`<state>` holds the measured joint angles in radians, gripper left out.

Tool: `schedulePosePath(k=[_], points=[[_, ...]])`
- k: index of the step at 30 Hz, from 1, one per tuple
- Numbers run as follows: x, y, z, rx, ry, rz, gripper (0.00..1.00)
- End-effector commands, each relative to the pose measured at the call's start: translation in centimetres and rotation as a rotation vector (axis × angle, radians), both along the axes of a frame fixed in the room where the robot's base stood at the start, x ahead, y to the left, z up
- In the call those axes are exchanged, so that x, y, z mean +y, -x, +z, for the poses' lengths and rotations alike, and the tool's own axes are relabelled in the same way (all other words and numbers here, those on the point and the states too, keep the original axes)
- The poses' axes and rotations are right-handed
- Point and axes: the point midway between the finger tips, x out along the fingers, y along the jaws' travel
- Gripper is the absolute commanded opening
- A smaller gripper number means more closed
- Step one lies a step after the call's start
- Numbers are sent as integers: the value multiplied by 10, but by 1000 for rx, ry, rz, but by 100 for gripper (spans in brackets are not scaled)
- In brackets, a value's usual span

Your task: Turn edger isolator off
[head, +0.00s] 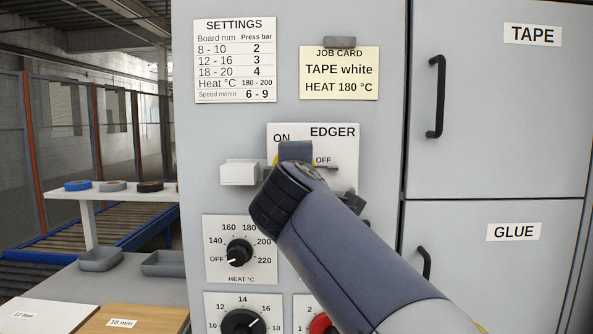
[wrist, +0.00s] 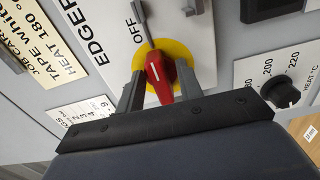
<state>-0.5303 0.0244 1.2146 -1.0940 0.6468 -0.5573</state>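The edger isolator is a red knob (wrist: 158,80) with a white mark on a yellow disc (wrist: 180,56). It sits on a white plate lettered EDGER, with ON and OFF labels (head: 334,133). In the wrist view the knob lies roughly in line with the OFF label, with a thin grey bar beyond it. My gripper (wrist: 159,88) has one finger on each side of the knob, with small gaps showing, so it looks open around it. In the head view my gripper (head: 294,158) hides the knob.
A heat dial (head: 239,252) and more dials sit below the plate. A white block (head: 239,173) stands out left of my gripper. A job card (head: 339,74) and settings card (head: 235,60) are above. Cabinet doors with black handles (head: 436,96) are right.

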Motion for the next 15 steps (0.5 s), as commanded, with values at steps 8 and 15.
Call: schedulePosePath(k=[8, 15], points=[[0, 1, 1, -1, 1, 1, 38], [2, 28, 0, -3, -1, 5, 38]])
